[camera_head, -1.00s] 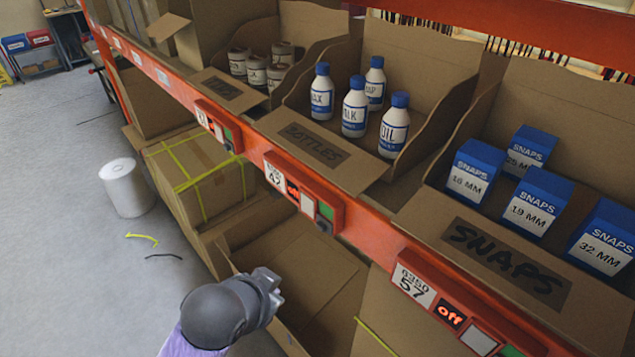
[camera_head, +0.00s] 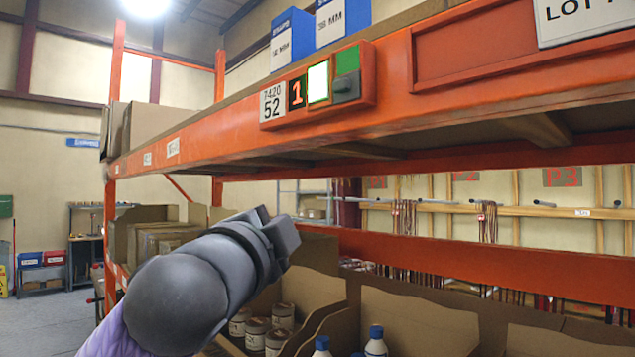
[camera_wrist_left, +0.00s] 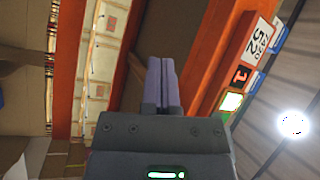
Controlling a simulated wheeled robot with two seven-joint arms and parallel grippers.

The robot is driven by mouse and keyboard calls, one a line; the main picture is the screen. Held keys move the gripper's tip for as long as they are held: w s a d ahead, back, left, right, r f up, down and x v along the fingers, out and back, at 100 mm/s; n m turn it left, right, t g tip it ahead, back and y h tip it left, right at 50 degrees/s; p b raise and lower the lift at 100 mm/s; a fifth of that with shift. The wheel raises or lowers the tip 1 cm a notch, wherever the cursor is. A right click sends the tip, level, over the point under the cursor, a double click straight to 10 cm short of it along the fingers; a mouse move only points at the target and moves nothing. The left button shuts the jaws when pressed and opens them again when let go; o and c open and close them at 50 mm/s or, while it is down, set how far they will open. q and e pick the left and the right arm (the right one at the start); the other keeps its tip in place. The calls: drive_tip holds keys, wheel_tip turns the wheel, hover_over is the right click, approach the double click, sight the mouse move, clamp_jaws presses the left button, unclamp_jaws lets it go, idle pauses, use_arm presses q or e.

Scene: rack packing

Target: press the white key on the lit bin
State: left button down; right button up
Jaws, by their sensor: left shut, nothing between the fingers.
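The lit module (camera_head: 320,85) on the upper orange beam bears the label 7420 52, a red "1" on its display, a bright white key (camera_head: 318,82) and a green key (camera_head: 347,61). My left gripper (camera_head: 283,228) is below and left of the module, apart from it. In the left wrist view my left fingers (camera_wrist_left: 164,82) are pressed together and empty. The white key (camera_wrist_left: 232,101) and the red "1" show to the right of the fingers there. My right gripper is in neither current view.
The upper orange beam (camera_head: 450,95) crosses the view above my left gripper. Blue and white boxes (camera_head: 292,40) stand above the module. Below are open cardboard bins (camera_head: 415,322) with jars (camera_head: 257,332) and blue-capped bottles (camera_head: 376,340). An open gap lies between the two shelf levels.

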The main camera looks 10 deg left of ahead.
sight(313, 76)
use_arm(q)
drive_tip(key=s+a+r+m+t, duration=0.1)
drive_tip(key=s+r, duration=0.3)
drive_tip(key=r, duration=0.4)
drive_tip(key=s+a+r+m+t, duration=0.1)
drive_tip(key=s+a+r+t, duration=0.1)
drive_tip(key=s+r, duration=0.3)
wheel_tip(313, 76, up, 4)
drive_tip(key=shift+f+t+y, duration=0.1)
drive_tip(key=shift+t+y, duration=0.2)
drive_tip(key=shift+t, duration=0.5)
drive_tip(key=shift+d, duration=0.1)
drive_tip(key=shift+w+d+p, duration=0.55)
drive_tip(key=shift+w+d, duration=0.35)
drive_tip(key=shift+w, duration=0.25)
drive_tip(key=shift+w+d+p, duration=0.5)
drive_tip(key=shift+w+d, duration=0.4)
drive_tip(key=shift+w, duration=0.3)
drive_tip(key=shift+w+d+p, duration=0.55)
drive_tip(key=shift+w+d, duration=0.35)
drive_tip(key=shift+w, duration=0.25)
drive_tip(key=shift+w+d, duration=0.25)
drive_tip(key=shift+w, duration=0.05)
drive_tip(key=shift+w+d+p, duration=0.25)
drive_tip(key=shift+w+p, duration=0.1)
drive_tip(key=shift+s+a, duration=0.1)
drive_tip(key=shift+s+a+b, duration=0.4)
drive_tip(key=shift+s+b, duration=0.05)
drive_tip(key=shift+s, duration=0.15)
